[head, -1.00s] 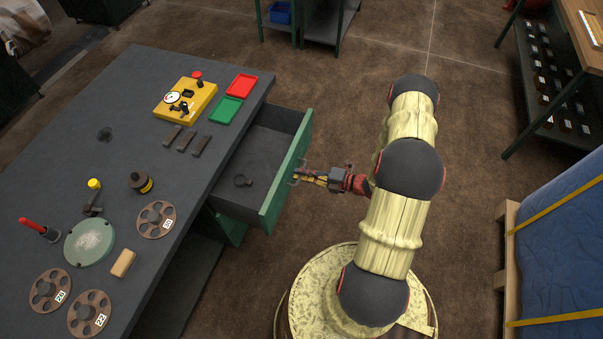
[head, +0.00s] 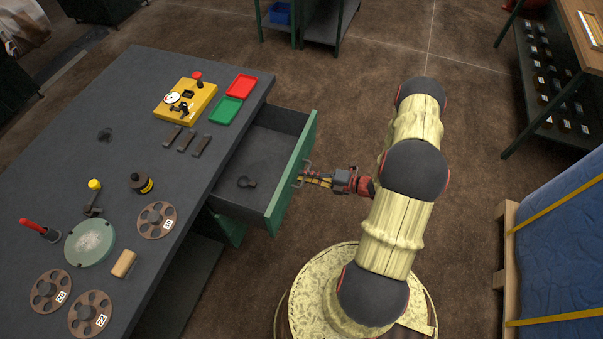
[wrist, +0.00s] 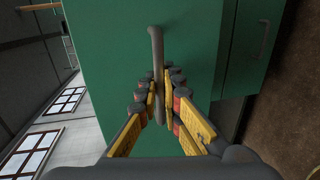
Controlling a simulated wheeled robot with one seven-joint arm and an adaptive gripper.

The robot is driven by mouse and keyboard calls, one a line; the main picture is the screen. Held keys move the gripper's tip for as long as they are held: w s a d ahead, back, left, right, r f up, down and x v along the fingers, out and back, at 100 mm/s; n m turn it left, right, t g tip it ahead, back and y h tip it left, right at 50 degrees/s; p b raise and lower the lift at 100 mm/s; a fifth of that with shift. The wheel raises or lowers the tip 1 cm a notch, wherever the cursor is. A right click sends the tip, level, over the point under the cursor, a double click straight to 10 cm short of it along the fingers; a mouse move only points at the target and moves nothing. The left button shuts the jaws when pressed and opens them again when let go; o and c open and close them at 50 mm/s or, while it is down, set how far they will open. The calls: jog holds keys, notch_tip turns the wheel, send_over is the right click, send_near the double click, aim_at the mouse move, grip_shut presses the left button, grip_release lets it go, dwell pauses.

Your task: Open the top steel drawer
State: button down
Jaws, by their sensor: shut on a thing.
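The top steel drawer (head: 291,172) has a green front and a grey inside, and it stands pulled out from the grey workbench. A small dark ring-like part (head: 246,183) lies on its floor. My gripper (head: 304,178) is at the outer face of the drawer front. In the wrist view my gripper (wrist: 160,90) is shut on the grey bar handle (wrist: 157,50), with a finger on each side of it. The green drawer front (wrist: 110,50) fills much of that view. The fingers hide part of the handle.
The workbench top (head: 100,150) carries reels, a yellow fixture (head: 185,98), a red tray (head: 241,86) and a green tray (head: 225,111). Another drawer handle (wrist: 263,40) shows at right in the wrist view. A blue wrapped load (head: 560,240) stands at right. Floor between is clear.

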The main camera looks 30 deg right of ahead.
jog(key=f+v, duration=0.1)
jog(key=v, duration=0.6)
jog(key=shift+f+p, duration=0.2)
jog(key=shift+p, duration=0.2)
jog(key=shift+s, duration=0.1)
jog(key=c, duration=2.2)
grip_release()
jog(key=shift+c, duration=0.2)
jog(key=v, duration=1.2)
